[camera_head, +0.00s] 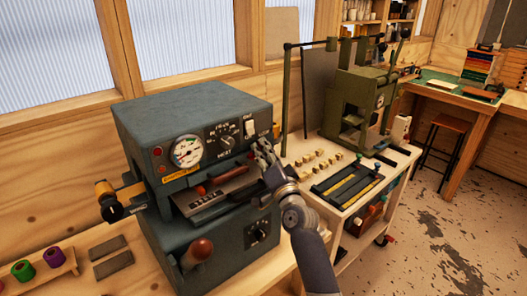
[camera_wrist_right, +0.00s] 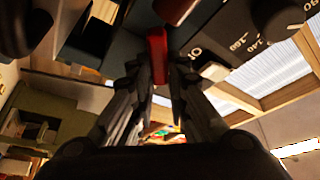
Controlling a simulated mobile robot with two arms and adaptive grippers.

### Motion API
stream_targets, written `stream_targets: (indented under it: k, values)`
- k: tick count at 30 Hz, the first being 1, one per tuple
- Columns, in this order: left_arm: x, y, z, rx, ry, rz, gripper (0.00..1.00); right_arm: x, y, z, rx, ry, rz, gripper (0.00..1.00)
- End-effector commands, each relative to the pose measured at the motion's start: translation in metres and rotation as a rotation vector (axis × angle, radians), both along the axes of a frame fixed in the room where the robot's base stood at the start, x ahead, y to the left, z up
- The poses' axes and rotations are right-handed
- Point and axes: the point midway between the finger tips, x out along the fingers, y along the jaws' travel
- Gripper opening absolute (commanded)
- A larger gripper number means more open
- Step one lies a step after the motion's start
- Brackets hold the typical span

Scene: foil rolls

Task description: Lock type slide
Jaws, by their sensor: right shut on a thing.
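The type slide (camera_head: 205,200), a metal plate with dark type pieces along it, sits in the front opening of the blue-grey stamping machine (camera_head: 190,115). A dark red handle (camera_head: 224,174) lies just above it. My right gripper (camera_head: 262,148) is at the machine's right front corner, right of the slide. In the right wrist view, its fingers (camera_wrist_right: 155,68) are closed on a small red lever (camera_wrist_right: 157,45) on the machine. Whether the lever is in a locked position cannot be told. My left gripper is not in view.
A dial gauge (camera_head: 187,151) and knob (camera_head: 227,141) are on the machine's front. A brown ball-ended handle (camera_head: 199,249) sticks out below. Coloured foil rolls (camera_head: 54,257) stand at the lower left. A green press (camera_head: 358,100) stands on the cart to the right.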

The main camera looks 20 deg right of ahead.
Motion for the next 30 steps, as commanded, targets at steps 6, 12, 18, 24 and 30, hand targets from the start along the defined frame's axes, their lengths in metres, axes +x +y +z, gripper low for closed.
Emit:
stream_targets:
  k: [6,12,18,24,30]
  values:
    - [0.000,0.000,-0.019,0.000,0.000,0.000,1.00,0.000,-0.001,-0.005,-0.078,-0.028,0.000,0.00]
    - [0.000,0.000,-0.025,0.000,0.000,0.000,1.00,0.000,-0.001,-0.002,-0.138,-0.049,-0.001,0.00]
    - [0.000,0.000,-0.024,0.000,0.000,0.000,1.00,0.000,-0.001,-0.001,-0.138,-0.047,0.000,0.00]
    - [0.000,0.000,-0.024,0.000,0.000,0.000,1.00,0.000,-0.001,-0.001,-0.136,-0.048,-0.001,0.35]
    - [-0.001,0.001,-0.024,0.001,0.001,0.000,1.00,0.000,-0.001,-0.001,-0.135,-0.048,-0.001,0.35]
